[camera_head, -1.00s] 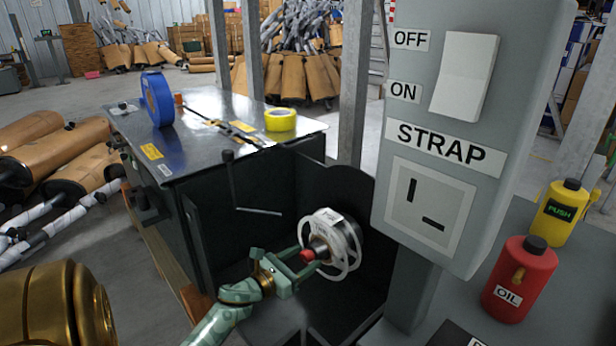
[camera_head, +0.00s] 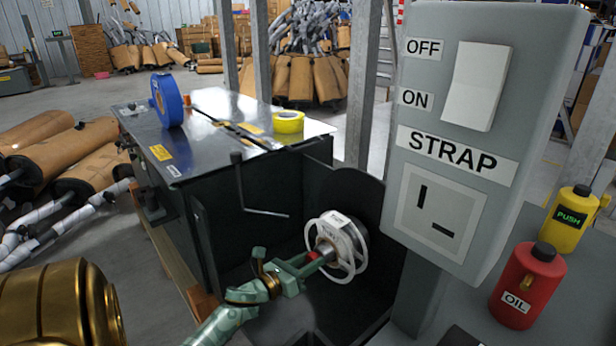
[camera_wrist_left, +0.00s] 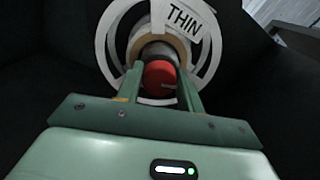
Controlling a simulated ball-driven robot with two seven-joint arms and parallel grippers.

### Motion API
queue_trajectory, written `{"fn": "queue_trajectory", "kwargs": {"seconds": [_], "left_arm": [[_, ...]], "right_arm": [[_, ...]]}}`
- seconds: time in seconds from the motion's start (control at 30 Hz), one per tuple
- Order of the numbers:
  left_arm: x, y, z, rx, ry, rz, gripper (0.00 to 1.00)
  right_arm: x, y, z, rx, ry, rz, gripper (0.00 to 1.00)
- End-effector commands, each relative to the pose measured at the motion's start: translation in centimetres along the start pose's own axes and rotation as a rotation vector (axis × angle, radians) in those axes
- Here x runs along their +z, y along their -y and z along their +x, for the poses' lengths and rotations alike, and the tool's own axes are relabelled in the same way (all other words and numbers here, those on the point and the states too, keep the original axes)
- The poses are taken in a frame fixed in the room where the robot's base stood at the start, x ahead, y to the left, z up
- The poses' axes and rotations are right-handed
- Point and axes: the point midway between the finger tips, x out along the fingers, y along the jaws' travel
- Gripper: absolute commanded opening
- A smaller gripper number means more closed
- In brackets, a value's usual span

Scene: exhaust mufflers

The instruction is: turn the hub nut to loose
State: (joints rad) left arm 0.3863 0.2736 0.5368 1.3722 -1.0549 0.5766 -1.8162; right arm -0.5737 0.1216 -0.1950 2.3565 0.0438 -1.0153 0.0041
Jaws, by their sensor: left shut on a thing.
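The hub nut (camera_wrist_left: 160,79) is a small red knob at the centre of a white spoked reel; it also shows in the head view (camera_head: 312,257). The reel (camera_head: 349,262) has a "THIN" label in the wrist view (camera_wrist_left: 126,28) and sits in an open black bay of the machine. My left gripper (camera_head: 314,262) reaches in from below left and is shut on the nut. In the wrist view its two green fingers (camera_wrist_left: 160,86) stand on either side of the red nut. My right gripper is not in view.
The grey STRAP switch box (camera_head: 480,130) stands close on the right. A black crank rod (camera_head: 240,190) hangs over the bay's left side. A red oil bottle (camera_head: 527,285) and a yellow bottle (camera_head: 573,218) stand right. Blue (camera_head: 168,100) and yellow (camera_head: 288,122) tape rolls sit on the machine top.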

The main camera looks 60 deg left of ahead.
Motion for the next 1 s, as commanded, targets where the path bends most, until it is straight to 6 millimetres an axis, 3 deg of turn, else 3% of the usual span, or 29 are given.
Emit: {"fn": "queue_trajectory", "kwargs": {"seconds": [0.53,1.0], "left_arm": [[0.1,-0.2,-0.1,0.001,-0.001,-0.52,0.14],[-0.1,-0.4,-0.1,0.002,0.0,-0.958,0.14]], "right_arm": [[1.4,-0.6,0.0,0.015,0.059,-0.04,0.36],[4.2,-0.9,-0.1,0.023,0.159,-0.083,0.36]]}}
